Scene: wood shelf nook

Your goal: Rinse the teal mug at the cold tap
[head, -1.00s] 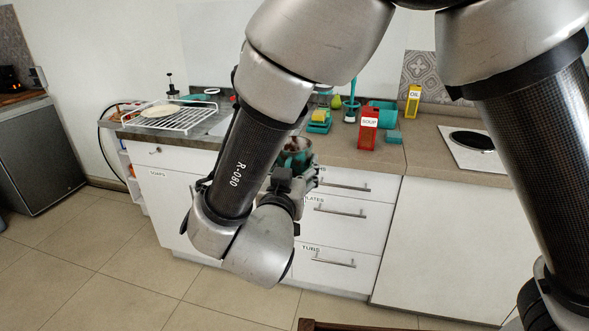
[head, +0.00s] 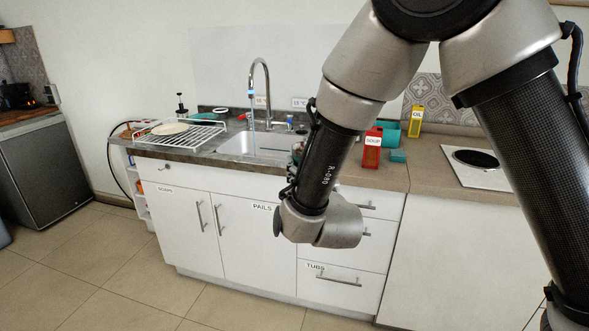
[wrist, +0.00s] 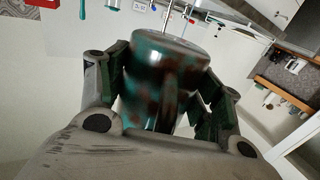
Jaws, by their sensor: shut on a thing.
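The teal mug (wrist: 155,70), blotched with brown stains, sits between the two fingers of my gripper (wrist: 165,100) in the wrist view, which shut on it. Its handle faces the wrist camera. In the head view my arm hides most of the mug and gripper; only a small dark part of the mug (head: 297,150) shows left of the arm, near the sink's right front. The chrome tap (head: 267,78) arches over the sink (head: 245,143). A thin bluish line, which looks like running water, drops from its spout. A blue knob (head: 290,121) is right of the tap's base.
A white wire rack (head: 190,136) with a plate (head: 169,128) stands left of the sink. A red soup box (head: 371,152), teal items (head: 391,131) and a yellow oil box (head: 415,117) stand to the right. The counter's front edge lies close to my arm.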

